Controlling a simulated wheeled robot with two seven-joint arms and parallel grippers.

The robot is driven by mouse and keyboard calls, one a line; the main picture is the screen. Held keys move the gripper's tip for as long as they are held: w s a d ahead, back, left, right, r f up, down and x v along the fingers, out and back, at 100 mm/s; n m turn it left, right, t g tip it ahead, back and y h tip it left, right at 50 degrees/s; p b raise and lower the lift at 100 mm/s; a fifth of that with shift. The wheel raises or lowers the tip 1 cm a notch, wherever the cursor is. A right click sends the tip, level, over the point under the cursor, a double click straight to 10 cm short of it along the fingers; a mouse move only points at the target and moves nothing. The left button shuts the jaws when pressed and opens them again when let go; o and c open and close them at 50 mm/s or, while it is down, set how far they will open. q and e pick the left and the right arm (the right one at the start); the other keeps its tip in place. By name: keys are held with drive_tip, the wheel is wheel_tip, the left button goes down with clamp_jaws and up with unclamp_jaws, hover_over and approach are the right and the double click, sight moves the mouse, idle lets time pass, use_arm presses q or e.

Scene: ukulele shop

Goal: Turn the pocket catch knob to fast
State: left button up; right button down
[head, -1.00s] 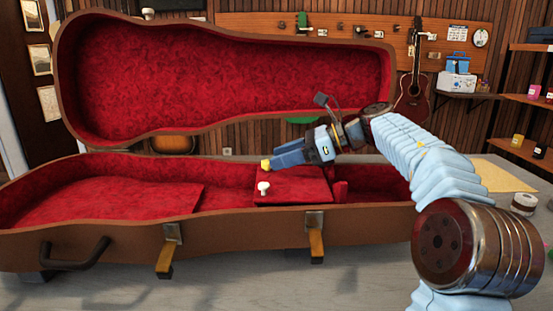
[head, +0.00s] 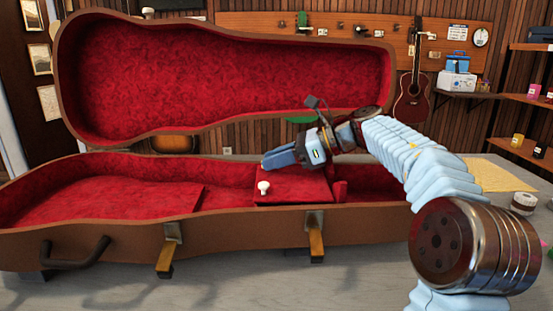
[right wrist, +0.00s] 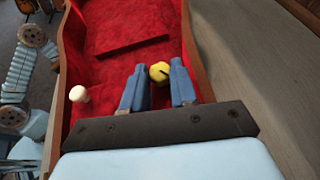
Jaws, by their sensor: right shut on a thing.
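The yellow catch knob (right wrist: 159,71), with a dark mark on its face, sits between the fingers of my right gripper (right wrist: 158,66) in the right wrist view. My right gripper (head: 268,164) is shut on it at the back of the pocket. In the head view the fingers hide the knob. The red pocket lid (head: 310,186) lies in the case, with a white knob (head: 263,187) at its front left; that knob also shows in the wrist view (right wrist: 78,94). I cannot read any fast mark.
The open brown case (head: 110,238) lies on the grey table (head: 350,280), its red-lined lid (head: 230,85) raised behind. Two brass latches (head: 316,240) hang at the front. A tape roll (head: 524,203) and yellow paper (head: 500,174) lie at the right.

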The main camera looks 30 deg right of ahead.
drive_tip(key=shift+s+a+f+m+t+h+b, duration=0.1)
drive_tip(key=shift+m+t+h+b, duration=0.2)
drive_tip(key=shift+m+t+b, duration=0.25)
drive_tip(key=shift+s+a+m+t+h+b, duration=0.1)
drive_tip(key=shift+s+m+t+h+b, duration=0.05)
drive_tip(key=shift+m+t+h+b, duration=0.35)
drive_tip(key=shift+a+m+t+h+p, duration=0.1)
drive_tip(key=shift+m+t+h+p, duration=0.3)
drive_tip(key=shift+m+h, duration=0.45)
drive_tip(key=shift+s+a+r+m+t+h+p, duration=0.1)
drive_tip(key=shift+m+t+h+p, duration=0.2)
drive_tip(key=shift+m+h, duration=0.25)
drive_tip(key=shift+a+r+m+t+h+p, duration=0.1)
drive_tip(key=shift+m+t+h+p, duration=0.15)
drive_tip(key=shift+m+h, duration=0.25)
drive_tip(key=shift+f+m+h, duration=0.1)
drive_tip(key=shift+m+h, duration=0.55)
drive_tip(key=shift+h, duration=0.15)
drive_tip(key=shift+a, duration=0.1)
drive_tip(key=c, duration=0.9)
unclamp_jaws()
